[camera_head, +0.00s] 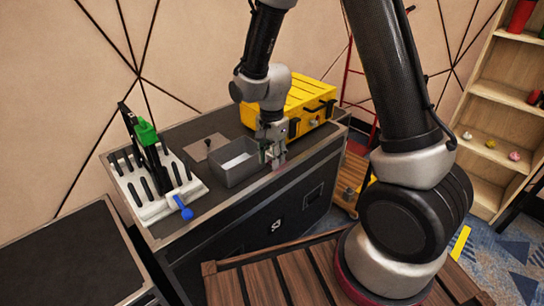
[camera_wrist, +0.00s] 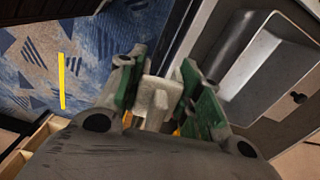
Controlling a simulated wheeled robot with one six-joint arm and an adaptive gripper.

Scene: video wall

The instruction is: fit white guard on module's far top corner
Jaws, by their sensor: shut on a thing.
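My gripper (camera_head: 272,157) is beside the right end of a grey open bin on the black case top. In the wrist view my gripper (camera_wrist: 158,92) has green-lined fingers shut on a small whitish piece, the white guard (camera_wrist: 154,100). In the head view the guard is too small and hidden to make out clearly. A thin black panel, seemingly the module (camera_head: 135,135), stands tilted in a white slotted rack (camera_head: 150,208) at the left. A green piece (camera_head: 146,132) is on its upper part. I cannot tell which top corner is bare.
The grey bin (camera_head: 233,177) stands between rack and gripper; it also shows in the wrist view (camera_wrist: 262,65). A yellow case (camera_head: 305,98) is behind my gripper. A blue-ended tool (camera_head: 183,209) lies at the rack's front. A flat grey plate (camera_head: 203,147) lies behind the bin.

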